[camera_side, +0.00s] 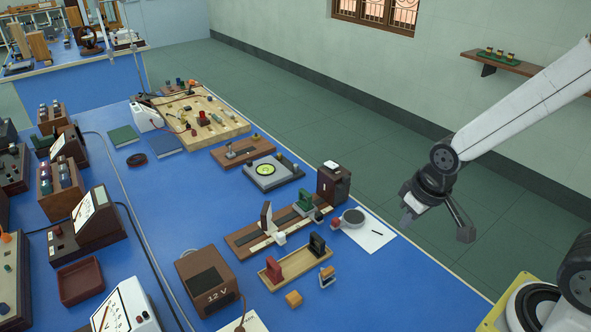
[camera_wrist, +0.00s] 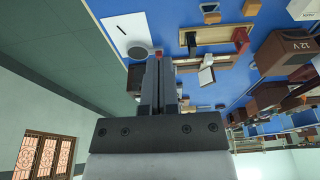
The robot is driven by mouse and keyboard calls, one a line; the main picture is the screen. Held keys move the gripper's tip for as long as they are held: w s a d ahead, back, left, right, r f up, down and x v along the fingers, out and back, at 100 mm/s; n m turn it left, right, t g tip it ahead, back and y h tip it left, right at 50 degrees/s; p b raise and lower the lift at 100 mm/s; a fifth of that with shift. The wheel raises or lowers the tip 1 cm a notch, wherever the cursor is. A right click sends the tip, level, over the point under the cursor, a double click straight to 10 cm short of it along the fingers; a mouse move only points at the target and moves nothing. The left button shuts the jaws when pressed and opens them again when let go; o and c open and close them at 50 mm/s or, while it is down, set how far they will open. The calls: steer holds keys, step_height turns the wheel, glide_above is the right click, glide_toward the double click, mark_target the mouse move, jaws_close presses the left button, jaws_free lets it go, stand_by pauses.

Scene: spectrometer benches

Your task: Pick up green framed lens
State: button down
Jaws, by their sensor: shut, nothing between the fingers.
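The green framed lens (camera_side: 305,201) stands upright on the wooden optical bench (camera_side: 247,243) in the side view, toward its right end, beside a dark brown box. I cannot make it out in the wrist view, where my gripper may block it. My gripper (camera_wrist: 158,62) is shut and empty, its two dark fingers together in the wrist view. In the side view my gripper (camera_side: 464,234) hangs in the air to the right of the table edge, well apart from the lens.
A dark brown box (camera_side: 333,185) stands just behind the lens. A white screen (camera_side: 266,218) is on the same bench. A tray (camera_side: 263,275) in front holds red and black frames. A round grey dish (camera_side: 353,217) and white paper (camera_side: 372,236) lie to the right.

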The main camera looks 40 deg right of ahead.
steer(key=shift+c, duration=2.4)
jaws_free()
steer(key=shift+w, duration=0.1)
steer(key=t, duration=1)
glide_toward(307, 194)
steer(key=x, duration=0.2)
steer(key=shift+w+f+t, duration=0.35)
steer(key=shift+f+t, duration=0.15)
steer(key=shift+w, duration=0.15)
steer(key=shift+x, duration=1.2)
